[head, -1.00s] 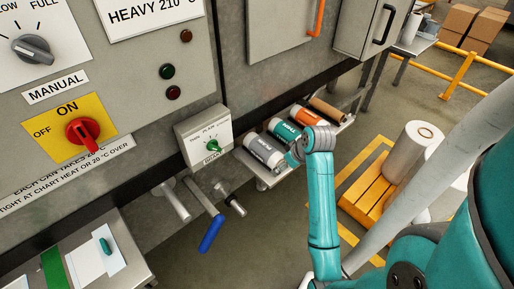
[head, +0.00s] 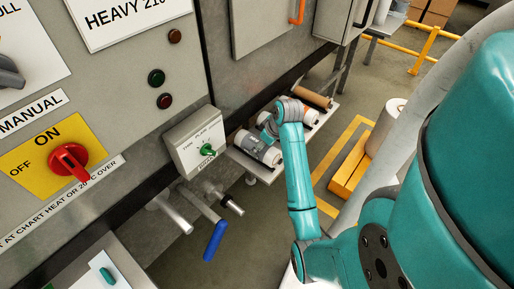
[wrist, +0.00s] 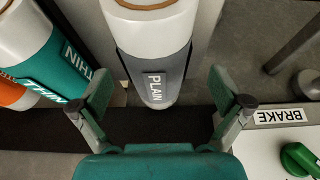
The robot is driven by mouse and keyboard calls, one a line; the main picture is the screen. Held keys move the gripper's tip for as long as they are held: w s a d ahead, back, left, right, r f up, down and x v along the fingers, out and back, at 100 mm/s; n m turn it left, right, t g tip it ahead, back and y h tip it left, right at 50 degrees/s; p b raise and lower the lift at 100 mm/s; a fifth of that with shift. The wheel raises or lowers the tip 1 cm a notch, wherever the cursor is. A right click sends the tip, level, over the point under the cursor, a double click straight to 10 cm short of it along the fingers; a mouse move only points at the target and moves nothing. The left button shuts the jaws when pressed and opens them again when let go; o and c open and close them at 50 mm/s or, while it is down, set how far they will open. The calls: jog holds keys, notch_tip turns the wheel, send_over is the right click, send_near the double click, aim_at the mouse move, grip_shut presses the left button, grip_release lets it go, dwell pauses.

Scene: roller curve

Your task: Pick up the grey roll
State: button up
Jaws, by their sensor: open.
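The grey roll (head: 258,148) lies nearest on a shelf of rolls in the head view. In the wrist view the grey roll (wrist: 152,72), white with a grey band marked PLAIN, stretches up from the centre. My gripper (wrist: 160,88) is open and empty, with one finger to each side of the roll's near end. Gaps show on both sides; I cannot tell how far the fingers are above it. In the head view my arm hides the fingers and much of the neighbouring rolls.
A teal-banded roll (wrist: 62,62) lies close left of the grey one in the wrist view, with an orange one (wrist: 12,95) beyond. A brown roll (head: 313,96) lies at the shelf's far end. The BRAKE dial box (head: 196,143) and blue-handled lever (head: 214,240) are nearby.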

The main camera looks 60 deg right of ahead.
jog(key=shift+d+x, duration=0.1)
jog(key=shift+x, duration=1.2)
jog(key=shift+d+x, duration=0.15)
jog(key=shift+x, duration=1.1)
jog(key=c, duration=1.6)
jog(key=shift+o, duration=0.2)
jog(key=shift+r, duration=0.1)
